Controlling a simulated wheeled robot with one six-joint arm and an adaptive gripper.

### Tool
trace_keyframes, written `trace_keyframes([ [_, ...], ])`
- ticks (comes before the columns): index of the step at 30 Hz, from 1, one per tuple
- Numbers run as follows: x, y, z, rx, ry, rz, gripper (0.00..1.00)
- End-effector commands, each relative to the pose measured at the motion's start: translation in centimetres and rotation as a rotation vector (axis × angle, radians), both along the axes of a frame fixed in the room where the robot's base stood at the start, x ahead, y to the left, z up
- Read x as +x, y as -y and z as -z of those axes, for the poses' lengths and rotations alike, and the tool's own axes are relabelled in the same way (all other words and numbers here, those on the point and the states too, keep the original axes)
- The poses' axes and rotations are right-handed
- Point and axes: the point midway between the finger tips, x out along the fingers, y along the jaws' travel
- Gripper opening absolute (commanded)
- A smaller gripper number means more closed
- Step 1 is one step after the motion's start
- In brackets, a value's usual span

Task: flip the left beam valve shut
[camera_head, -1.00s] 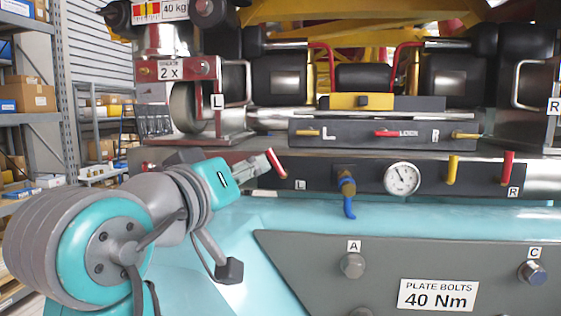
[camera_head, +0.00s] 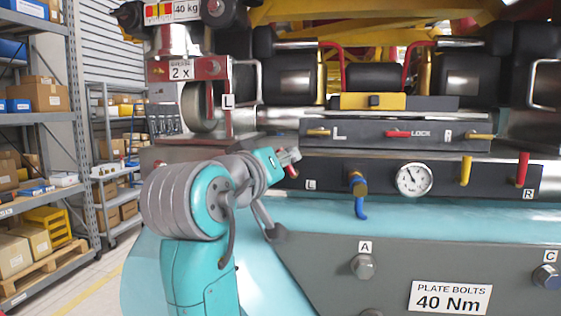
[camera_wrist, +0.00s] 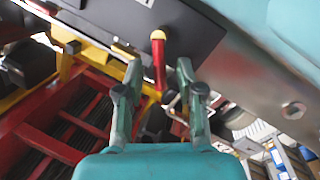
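The left beam valve is a red lever (camera_head: 291,171) at the left end of the dark beam panel, beside the small L label (camera_head: 311,185). In the head view my gripper (camera_head: 289,157) is at this lever and covers much of it. In the wrist view the red lever (camera_wrist: 159,64), with an orange-yellow end, stands between the two finger tips of my gripper (camera_wrist: 159,72). The fingers are apart, one on each side, with visible gaps. Contact deeper between the fingers cannot be told.
The panel also carries a blue valve (camera_head: 359,192), a gauge (camera_head: 413,180), a yellow lever (camera_head: 466,171) and a right red lever (camera_head: 523,169). A dark locking box (camera_head: 360,134) juts out above. Shelving (camera_head: 85,150) stands at the far left.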

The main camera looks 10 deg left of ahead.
Motion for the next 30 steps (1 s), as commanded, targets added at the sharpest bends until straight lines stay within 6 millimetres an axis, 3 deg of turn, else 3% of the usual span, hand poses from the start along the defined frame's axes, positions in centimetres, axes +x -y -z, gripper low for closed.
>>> trace_keyframes([
  [1, 0.0, 0.0, 0.0, 0.000, 0.000, 0.000, 0.21],
  [3, 0.0, 0.0, 0.0, 0.000, 0.000, 0.000, 0.04],
  [4, 0.0, 0.0, 0.0, 0.000, 0.000, 0.000, 0.00],
  [17, 0.0, 0.2, -0.1, 0.052, 0.002, 0.000, 0.00],
  [30, 0.0, 1.2, -0.6, 0.339, 0.011, 0.001, 0.00],
])
